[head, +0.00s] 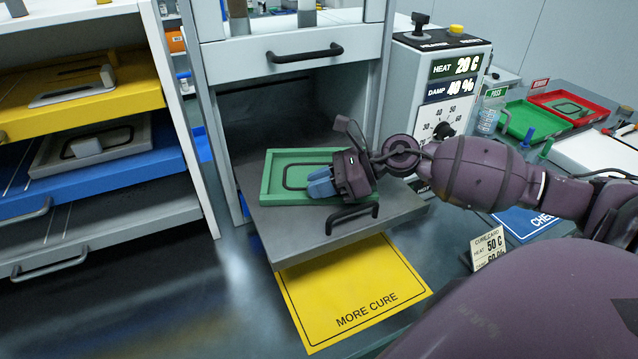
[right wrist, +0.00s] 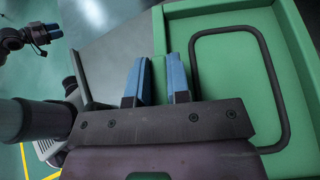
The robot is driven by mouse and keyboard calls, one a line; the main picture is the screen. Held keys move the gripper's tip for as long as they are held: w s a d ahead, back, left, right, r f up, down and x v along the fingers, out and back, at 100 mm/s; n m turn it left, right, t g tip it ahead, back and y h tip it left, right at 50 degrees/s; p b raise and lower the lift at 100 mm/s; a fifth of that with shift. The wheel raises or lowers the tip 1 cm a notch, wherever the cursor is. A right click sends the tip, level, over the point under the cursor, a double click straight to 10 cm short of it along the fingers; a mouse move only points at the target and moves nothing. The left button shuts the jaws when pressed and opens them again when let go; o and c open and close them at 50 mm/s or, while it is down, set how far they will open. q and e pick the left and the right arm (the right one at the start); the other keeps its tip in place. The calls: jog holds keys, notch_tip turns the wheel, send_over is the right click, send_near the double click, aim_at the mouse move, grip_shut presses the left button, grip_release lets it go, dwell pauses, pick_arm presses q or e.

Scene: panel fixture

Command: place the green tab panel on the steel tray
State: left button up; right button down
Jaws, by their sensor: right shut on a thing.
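The green tab panel (head: 298,158) has a raised rim and a dark rounded loop on its face. It lies over the steel tray (head: 300,228), which is pulled out of the grey cabinet; whether it fully touches the tray I cannot tell. My right gripper (head: 320,187) is at the panel's near right side, blue fingers pointing left. In the right wrist view the fingers (right wrist: 155,82) are shut on a narrow green tab at the panel's edge (right wrist: 225,85). My left gripper (right wrist: 45,33) appears far off at the upper left of that view, too small to read.
The tray's handle (head: 352,217) stands close below my right gripper. A yellow "MORE CURE" mat (head: 350,290) lies in front. A heater control box (head: 440,80) stands to the right. A shelf rack (head: 90,190) with other panels is at left. Green and red trays (head: 530,118) lie far right.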

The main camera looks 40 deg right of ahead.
jog(key=shift+f, duration=0.1)
jog(key=c, duration=1.1)
grip_release()
jog(key=shift+d+r, duration=0.1)
jog(key=shift+r, duration=0.1)
jog(key=v, duration=1.1)
jog(key=shift+s+d+r, duration=0.2)
jog(key=shift+s+d, duration=0.05)
jog(key=shift+d, duration=0.05)
